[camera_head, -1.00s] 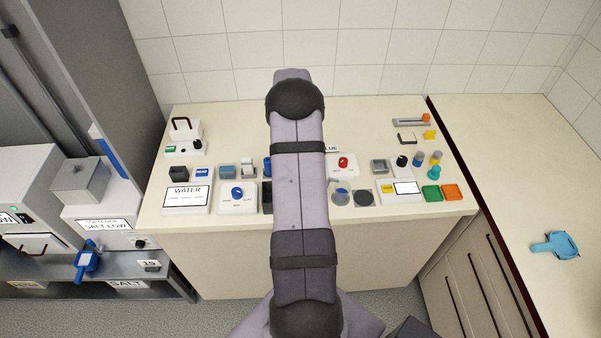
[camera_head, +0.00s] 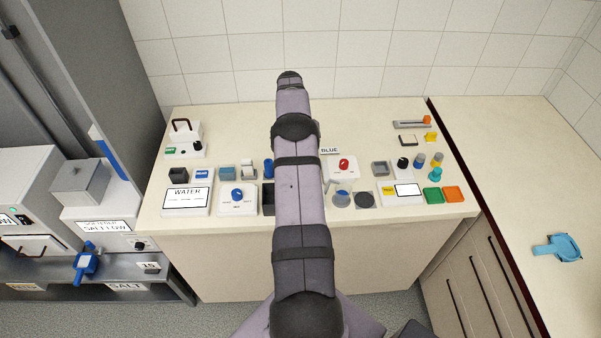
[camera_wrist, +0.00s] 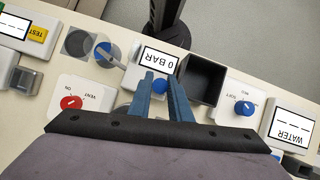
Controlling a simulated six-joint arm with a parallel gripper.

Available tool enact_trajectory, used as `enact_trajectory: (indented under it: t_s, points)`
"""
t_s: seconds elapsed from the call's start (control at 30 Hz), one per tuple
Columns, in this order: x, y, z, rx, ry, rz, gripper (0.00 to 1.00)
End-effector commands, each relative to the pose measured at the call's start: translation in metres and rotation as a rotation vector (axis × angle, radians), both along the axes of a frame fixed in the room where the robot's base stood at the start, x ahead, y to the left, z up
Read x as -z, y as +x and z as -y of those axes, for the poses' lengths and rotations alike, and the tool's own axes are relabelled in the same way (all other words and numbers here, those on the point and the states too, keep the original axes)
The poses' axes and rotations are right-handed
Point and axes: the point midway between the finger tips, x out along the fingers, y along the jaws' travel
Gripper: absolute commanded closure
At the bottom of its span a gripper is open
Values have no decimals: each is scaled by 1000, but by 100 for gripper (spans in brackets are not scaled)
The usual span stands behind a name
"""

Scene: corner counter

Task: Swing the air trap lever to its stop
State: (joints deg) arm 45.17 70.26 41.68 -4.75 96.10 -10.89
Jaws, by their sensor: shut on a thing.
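In the wrist view my gripper (camera_wrist: 163,72) has its two blue fingers on either side of a small blue knob (camera_wrist: 160,87), in front of the white 0 BAR display (camera_wrist: 160,60). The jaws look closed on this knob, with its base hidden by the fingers. I cannot read an air trap label, so I cannot tell for sure that this is its lever. In the head view my arm hides the gripper and this spot. A grey lever on a blue-topped round part (camera_wrist: 108,52) lies just left of the fingers in the wrist view.
Left of the fingers is a white box with a red knob (camera_wrist: 71,102), marked VENT and ON. Right are an open dark bin (camera_wrist: 203,78), a blue-knobbed box (camera_wrist: 243,107) and the WATER panel (camera_wrist: 292,127). Several small items stand close together on the counter (camera_head: 290,225).

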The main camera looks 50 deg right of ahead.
Motion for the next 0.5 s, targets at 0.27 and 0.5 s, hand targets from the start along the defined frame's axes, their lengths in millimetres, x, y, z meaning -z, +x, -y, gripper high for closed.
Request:
enact_trajectory:
  t_s: [0.27,0.5]
  points:
    - [-1,2,1,-1,-1,2,100]
    - [-1,2,1,-1,-1,3,73]
